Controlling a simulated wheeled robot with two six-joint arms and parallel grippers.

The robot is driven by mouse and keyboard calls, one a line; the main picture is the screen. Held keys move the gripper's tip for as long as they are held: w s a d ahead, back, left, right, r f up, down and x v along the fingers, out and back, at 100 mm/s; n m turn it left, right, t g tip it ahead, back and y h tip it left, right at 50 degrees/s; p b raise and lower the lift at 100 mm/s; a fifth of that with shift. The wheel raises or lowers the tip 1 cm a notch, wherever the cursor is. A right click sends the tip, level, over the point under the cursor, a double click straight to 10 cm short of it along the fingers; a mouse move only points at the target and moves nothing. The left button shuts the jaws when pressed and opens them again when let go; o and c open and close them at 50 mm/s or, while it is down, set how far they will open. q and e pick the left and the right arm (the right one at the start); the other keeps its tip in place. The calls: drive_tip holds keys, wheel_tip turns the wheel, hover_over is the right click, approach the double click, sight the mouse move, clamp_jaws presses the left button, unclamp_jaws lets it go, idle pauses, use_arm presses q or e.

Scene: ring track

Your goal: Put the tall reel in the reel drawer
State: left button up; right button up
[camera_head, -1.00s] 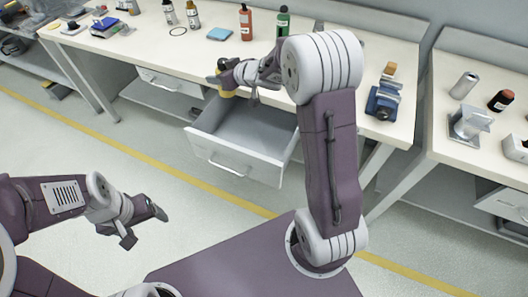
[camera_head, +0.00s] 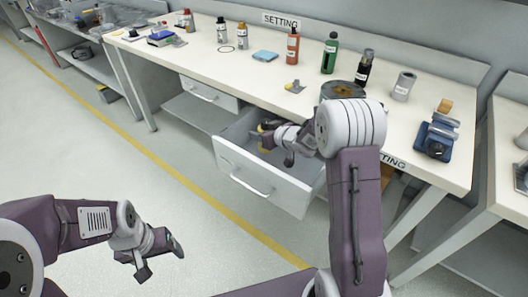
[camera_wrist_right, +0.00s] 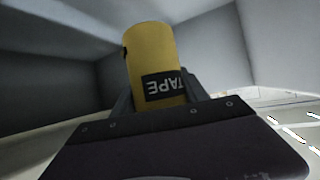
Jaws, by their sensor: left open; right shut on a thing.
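The tall reel (camera_wrist_right: 155,65) is a yellow cylinder with a black "TAPE" label in the right wrist view. My right gripper (camera_head: 269,138) is shut on it. In the head view only a little of its yellow shows beside the fingers. The reel drawer (camera_head: 262,187) is pulled open under the bench, with a white front and grey inside. My right gripper reaches down into it, and grey walls surround the reel in the right wrist view. I cannot tell whether the reel touches the drawer floor. My left gripper (camera_head: 163,258) is open and empty, above the floor.
The bench top (camera_head: 205,65) holds several bottles, a grey can (camera_head: 403,86) and a blue device (camera_head: 437,136). A round dark-topped item (camera_head: 343,90) is partly hidden behind my right arm. Another drawer (camera_head: 209,93) to the left is shut.

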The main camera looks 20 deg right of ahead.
wheel_tip(320, 180, down, 6)
drive_tip(key=b, duration=0.2)
drive_tip(key=shift+r+b, duration=0.25)
drive_tip(key=shift+b, duration=0.05)
drive_tip(key=shift+r, duration=0.15)
drive_tip(key=o, duration=1.6)
drive_tip(key=shift+c, duration=0.2)
drive_tip(key=p+v, duration=0.3)
drive_tip(key=v, duration=0.4)
drive_tip(key=shift+r, duration=0.1)
drive_tip(key=shift+s+d, duration=0.1)
drive_tip(key=shift+s, duration=0.15)
